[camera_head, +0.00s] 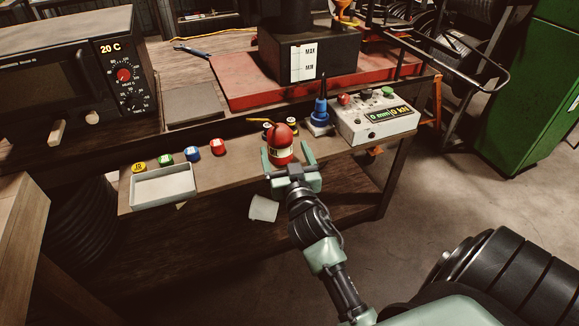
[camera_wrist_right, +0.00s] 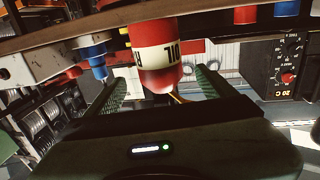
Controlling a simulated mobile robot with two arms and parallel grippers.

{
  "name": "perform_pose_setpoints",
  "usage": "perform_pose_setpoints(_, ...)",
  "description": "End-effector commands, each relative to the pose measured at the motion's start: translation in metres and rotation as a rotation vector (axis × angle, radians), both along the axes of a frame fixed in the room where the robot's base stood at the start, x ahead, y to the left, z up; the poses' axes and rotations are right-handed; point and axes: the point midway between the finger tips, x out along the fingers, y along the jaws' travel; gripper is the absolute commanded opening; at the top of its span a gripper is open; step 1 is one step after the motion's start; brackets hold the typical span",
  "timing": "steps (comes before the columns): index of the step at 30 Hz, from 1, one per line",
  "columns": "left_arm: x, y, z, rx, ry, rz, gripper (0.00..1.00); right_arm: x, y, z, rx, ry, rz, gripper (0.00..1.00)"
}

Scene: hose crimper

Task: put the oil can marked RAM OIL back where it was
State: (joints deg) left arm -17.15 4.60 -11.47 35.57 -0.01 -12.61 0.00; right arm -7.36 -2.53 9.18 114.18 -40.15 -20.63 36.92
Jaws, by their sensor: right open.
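The red oil can (camera_head: 280,145) with a pale label band stands on the front shelf of the bench. In the right wrist view the can (camera_wrist_right: 158,52) appears upside down, and only part of its lettering, including "OIL", can be read. My right gripper (camera_head: 290,160) is open, with one finger on each side of the can. In the right wrist view the gripper's fingers (camera_wrist_right: 160,88) have visible gaps to the can on both sides. My left gripper is not in view.
A blue bottle (camera_head: 320,115) and a control box (camera_head: 377,118) stand right of the can. Coloured caps (camera_head: 218,146) and a white tray (camera_head: 162,186) are to the left. A white cup (camera_head: 263,208) is below the shelf edge. Free shelf lies between the red cap and the can.

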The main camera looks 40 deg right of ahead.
Motion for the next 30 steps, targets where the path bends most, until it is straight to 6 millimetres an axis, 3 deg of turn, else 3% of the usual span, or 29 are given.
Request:
perform_pose_setpoints(3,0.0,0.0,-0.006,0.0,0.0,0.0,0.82,-0.024,0.01,-0.003,0.003,0.001,-0.001,0.84)
perform_pose_setpoints(9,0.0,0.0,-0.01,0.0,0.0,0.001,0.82,-0.048,0.02,-0.002,0.0,0.001,0.0,0.84)
perform_pose_setpoints(20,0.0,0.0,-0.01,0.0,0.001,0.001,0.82,-0.052,0.024,-0.006,0.001,0.011,0.006,0.84)
perform_pose_setpoints(23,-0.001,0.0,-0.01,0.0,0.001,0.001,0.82,-0.046,0.035,-0.041,0.012,0.075,0.039,0.84)
perform_pose_setpoints(25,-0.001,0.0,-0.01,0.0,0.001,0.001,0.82,-0.041,0.049,-0.087,0.024,0.161,0.081,0.84)
perform_pose_setpoints(28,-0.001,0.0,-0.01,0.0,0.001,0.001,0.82,-0.045,0.077,-0.178,0.046,0.329,0.162,0.84)
perform_pose_setpoints(30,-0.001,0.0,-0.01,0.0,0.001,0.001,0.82,-0.06,0.098,-0.246,0.063,0.458,0.22,0.84)
